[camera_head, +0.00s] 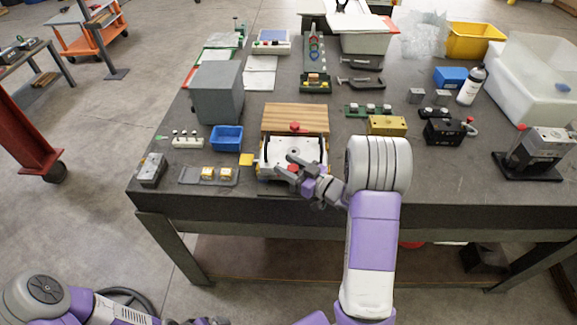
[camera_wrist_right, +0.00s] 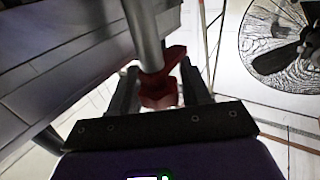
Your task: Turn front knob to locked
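The front red knob (camera_head: 293,168) is at the front of the white mould base (camera_head: 273,150) on the table, partly hidden by my right gripper. My right gripper (camera_head: 292,165) reaches over it. In the right wrist view the red knob (camera_wrist_right: 160,92) lies between the two dark fingers (camera_wrist_right: 160,95), below a grey rod. The fingers are apart and close to the knob's sides; I cannot tell whether both press on it. A second red knob (camera_head: 295,127) is at the back of the base, by a wooden block. My left gripper is not clearly seen; only my left arm shows at bottom left.
A blue bin (camera_head: 227,138), a grey box (camera_head: 217,92) and a tray with yellow parts (camera_head: 209,176) stand left of the base. A brass block (camera_head: 387,125) and a black clamp unit (camera_head: 447,132) stand right. The dark table (camera_head: 450,185) is clear at its front right.

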